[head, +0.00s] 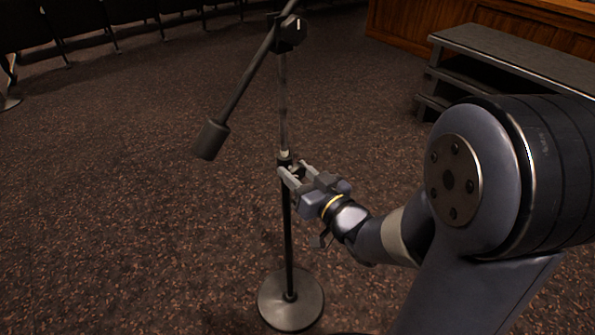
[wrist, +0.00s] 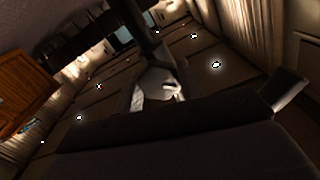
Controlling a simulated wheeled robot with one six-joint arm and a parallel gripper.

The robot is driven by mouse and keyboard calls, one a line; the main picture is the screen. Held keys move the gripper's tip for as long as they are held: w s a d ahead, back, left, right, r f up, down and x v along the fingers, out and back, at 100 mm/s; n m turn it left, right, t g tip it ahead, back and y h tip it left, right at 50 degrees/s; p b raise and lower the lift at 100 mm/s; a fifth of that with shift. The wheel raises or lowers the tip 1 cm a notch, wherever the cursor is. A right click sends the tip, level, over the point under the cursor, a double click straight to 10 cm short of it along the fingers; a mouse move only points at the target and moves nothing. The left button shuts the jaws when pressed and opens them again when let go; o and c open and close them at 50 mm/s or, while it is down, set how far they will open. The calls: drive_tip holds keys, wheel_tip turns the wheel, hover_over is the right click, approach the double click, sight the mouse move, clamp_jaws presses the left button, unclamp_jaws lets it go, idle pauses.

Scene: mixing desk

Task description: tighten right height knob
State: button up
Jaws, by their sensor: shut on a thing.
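A microphone stand with a round base (head: 291,299) stands upright on the carpet in the head view. Its height knob is at the collar (head: 285,160) partway up the pole, mostly hidden by my fingers. My gripper (head: 291,175) reaches in from the right at the collar and is shut on the knob. In the wrist view a pale rounded knob (wrist: 158,84) shows beyond the dark gripper body, with the dark pole (wrist: 138,28) above it. The gripper's fingers are hard to make out there.
The stand's slanted boom has a dark counterweight (head: 211,139) hanging left of the pole, and a clamp (head: 290,30) at the top. A grey stepped bench (head: 510,58) stands at the right, before a wooden panel (head: 455,20). Chairs (head: 85,20) line the back left. Carpet around the base is clear.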

drive_tip(key=shift+m, duration=0.6)
drive_tip(key=o, duration=1)
drive_tip(key=p+v, duration=0.1)
drive_tip(key=v, duration=0.9)
drive_tip(key=shift+s+d+p, duration=0.25)
drive_tip(key=shift+s+p, duration=0.1)
